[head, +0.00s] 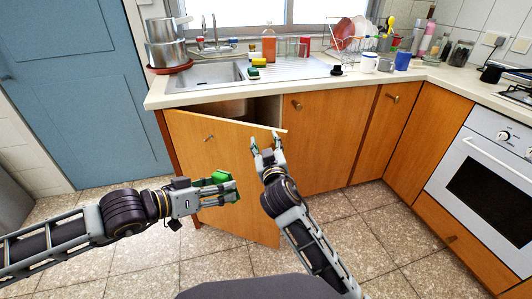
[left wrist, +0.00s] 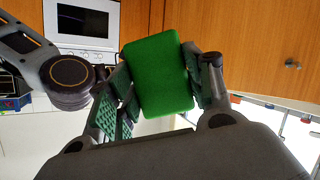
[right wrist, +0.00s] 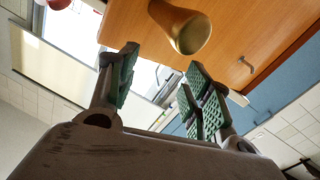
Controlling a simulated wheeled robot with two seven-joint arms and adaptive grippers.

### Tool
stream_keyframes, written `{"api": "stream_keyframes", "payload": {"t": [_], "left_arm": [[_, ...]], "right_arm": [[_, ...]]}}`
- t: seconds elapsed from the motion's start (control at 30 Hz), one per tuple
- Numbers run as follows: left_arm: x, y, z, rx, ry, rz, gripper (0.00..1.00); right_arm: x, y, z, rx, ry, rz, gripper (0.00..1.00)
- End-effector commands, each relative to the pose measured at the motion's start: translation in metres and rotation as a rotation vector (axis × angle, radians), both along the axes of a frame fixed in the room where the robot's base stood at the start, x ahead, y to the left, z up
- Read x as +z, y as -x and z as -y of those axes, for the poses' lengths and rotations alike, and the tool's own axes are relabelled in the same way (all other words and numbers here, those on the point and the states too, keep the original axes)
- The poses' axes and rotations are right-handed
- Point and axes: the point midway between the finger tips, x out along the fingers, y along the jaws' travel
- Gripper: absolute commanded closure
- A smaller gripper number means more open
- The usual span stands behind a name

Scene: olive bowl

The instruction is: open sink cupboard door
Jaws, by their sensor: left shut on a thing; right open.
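The sink cupboard door (head: 235,190) stands partly open below the sink, its free edge swung out toward me. A dark gap shows above and behind it. Its small knob (head: 208,137) is near the top. My right gripper (head: 265,143) is open and empty at the door's upper free corner; whether it touches is unclear. In the right wrist view a large brass knob (right wrist: 190,30) is close beyond the open fingers (right wrist: 155,85). My left gripper (head: 222,188) is shut on a green block (left wrist: 155,65), in front of the door.
The blue door (head: 85,90) is at the left. More closed cupboards (head: 325,140) and an oven (head: 485,175) are to the right. The counter (head: 430,75) holds a dish rack (head: 352,42), cups and bottles. Stacked pots (head: 167,50) stand left of the sink (head: 215,73). Tiled floor (head: 370,230) is clear.

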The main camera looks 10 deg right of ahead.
Motion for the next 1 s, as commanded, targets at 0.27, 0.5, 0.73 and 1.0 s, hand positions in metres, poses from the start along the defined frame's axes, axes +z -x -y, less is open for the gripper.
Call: {"api": "stream_keyframes", "payload": {"t": [0.27, 0.5, 0.73, 1.0], "left_arm": [[0.000, 0.000, 0.000, 0.000, 0.000, 0.000, 0.68], [0.000, 0.000, 0.000, 0.000, 0.000, 0.000, 0.68], [0.000, 0.000, 0.000, 0.000, 0.000, 0.000, 0.68], [0.002, -0.003, -0.001, 0.007, 0.000, 0.001, 0.68]], "right_arm": [[0.039, 0.000, -0.002, 0.003, -0.003, 0.004, 0.50], [0.051, 0.000, -0.003, 0.004, -0.002, 0.003, 0.50], [0.052, 0.000, -0.003, 0.005, -0.002, 0.002, 0.50], [0.050, 0.001, -0.001, 0.003, -0.003, -0.010, 0.77]]}}
